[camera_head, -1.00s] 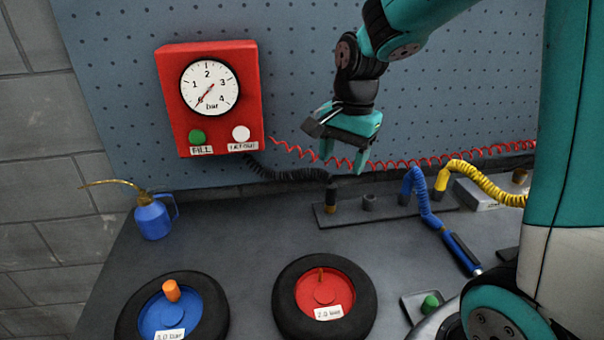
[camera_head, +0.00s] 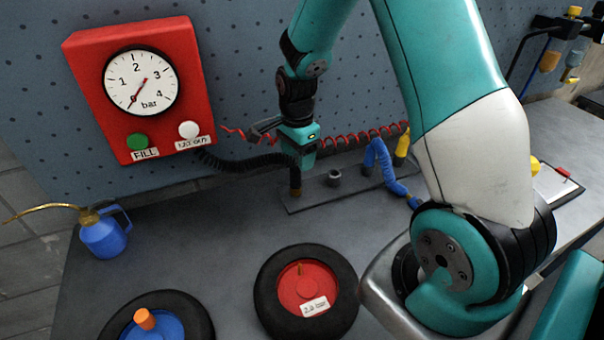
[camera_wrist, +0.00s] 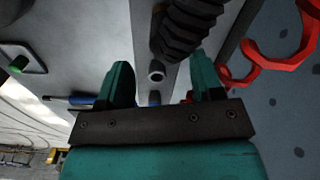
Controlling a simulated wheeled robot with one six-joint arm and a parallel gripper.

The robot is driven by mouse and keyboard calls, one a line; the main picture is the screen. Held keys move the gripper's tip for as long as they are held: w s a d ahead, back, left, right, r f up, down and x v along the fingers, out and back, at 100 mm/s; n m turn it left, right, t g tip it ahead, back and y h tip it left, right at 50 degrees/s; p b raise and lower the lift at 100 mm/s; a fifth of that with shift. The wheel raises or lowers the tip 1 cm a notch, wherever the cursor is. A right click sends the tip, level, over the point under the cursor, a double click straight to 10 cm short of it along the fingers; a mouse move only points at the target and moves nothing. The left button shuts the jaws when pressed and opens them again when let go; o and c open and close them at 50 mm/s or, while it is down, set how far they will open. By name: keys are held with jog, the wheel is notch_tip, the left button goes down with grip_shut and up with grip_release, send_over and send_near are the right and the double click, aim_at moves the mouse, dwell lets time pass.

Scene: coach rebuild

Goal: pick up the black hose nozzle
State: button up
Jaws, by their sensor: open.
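The black hose nozzle (camera_head: 295,181) stands upright in the rail on the bench, with a brownish lower part. Its black coiled hose (camera_head: 240,162) runs left to the red gauge box. In the head view my gripper (camera_head: 304,160) is just above the nozzle, partly covering its top. In the wrist view my gripper (camera_wrist: 159,76) has its two fingers apart with nothing clasped between them. The ridged black hose (camera_wrist: 190,25) lies just beyond the fingertips there, and the nozzle itself cannot be made out clearly.
An empty grey socket (camera_head: 334,178) is beside the nozzle on the rail (camera_head: 312,199). A red coiled hose (camera_head: 350,139) runs behind my gripper. A red-hubbed wheel (camera_head: 268,290) and a blue oil can (camera_head: 104,238) are in front.

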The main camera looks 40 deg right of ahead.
aim_at(296, 168)
jog(key=shift+a+f+p, duration=0.15)
jog(key=shift+f+p, duration=0.35)
jog(key=shift+f, duration=1.05)
jog(key=shift+a+f+p, duration=0.1)
jog(key=shift+f+p, duration=0.4)
jog(key=shift+f, duration=1.05)
jog(key=c, duration=1.1)
